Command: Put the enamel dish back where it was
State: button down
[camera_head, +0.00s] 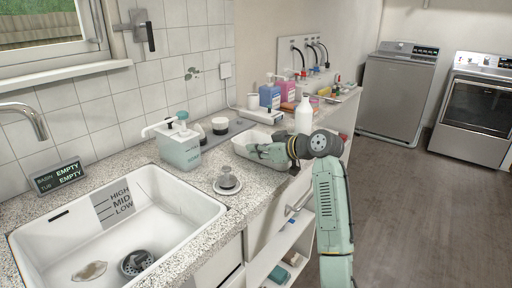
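A white, shallow rectangular dish (240,136), which looks like the enamel dish, is on the speckled counter right of the pump dispenser. My gripper (256,151) is at this dish, in front of or over its near side, with its fingers pointing left. My gripper and wrist hide part of the dish. I cannot tell whether the fingers touch or grip the rim, or whether anything lies inside.
A white sink (170,212) with a drain strainer (136,263) and a beige object (90,271) is at left. Open shelves (290,250) are below; floor (420,220) is clear at right.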

jog(key=c, duration=2.3)
grip_release()
jog(key=shift+f, duration=0.1)
jog(key=o, duration=0.5)
jog(key=shift+r, duration=0.3)
jog(key=shift+s+d+b, duration=0.25)
jog(key=shift+d+b, duration=0.05)
jog(key=shift+b, duration=0.05)
jog(key=b+v, duration=0.3)
jog(key=v, duration=0.8)
jog(key=shift+d+r, duration=0.1)
